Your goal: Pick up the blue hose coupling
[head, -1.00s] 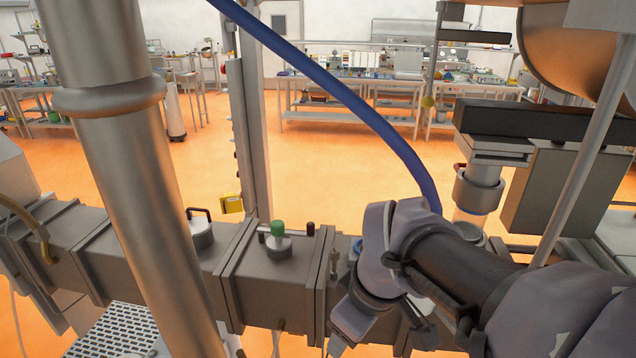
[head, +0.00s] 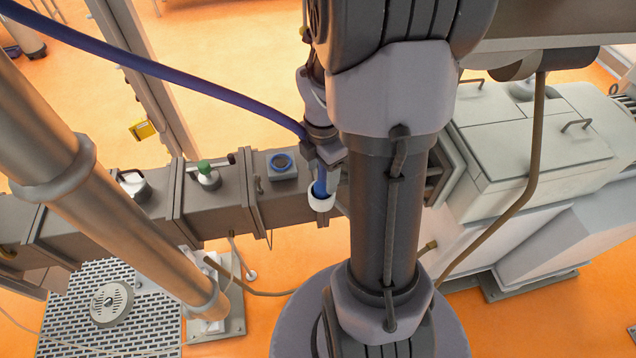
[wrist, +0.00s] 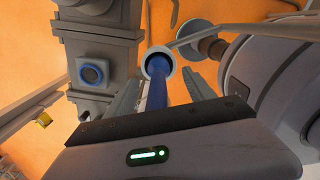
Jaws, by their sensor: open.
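The blue hose coupling (head: 321,186) stands roughly upright, its lower end inside a white ring or cup, below my gripper in the head view. In the wrist view the blue coupling (wrist: 157,92) runs between my fingers towards the white ring (wrist: 159,57). My gripper (head: 324,160) is open; in the wrist view its two fingers (wrist: 162,88) lie on either side of the coupling, with gaps showing. I cannot tell whether either finger touches it. My gripper partly hides the coupling's upper part in the head view.
A blue-ringed port (head: 282,162) sits on the grey barrel left of the coupling, also seen in the wrist view (wrist: 91,73). A green-capped fitting (head: 206,172) is farther left. The blue hose (head: 190,82) crosses the upper left. A thick metal pipe (head: 110,215) stands at left.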

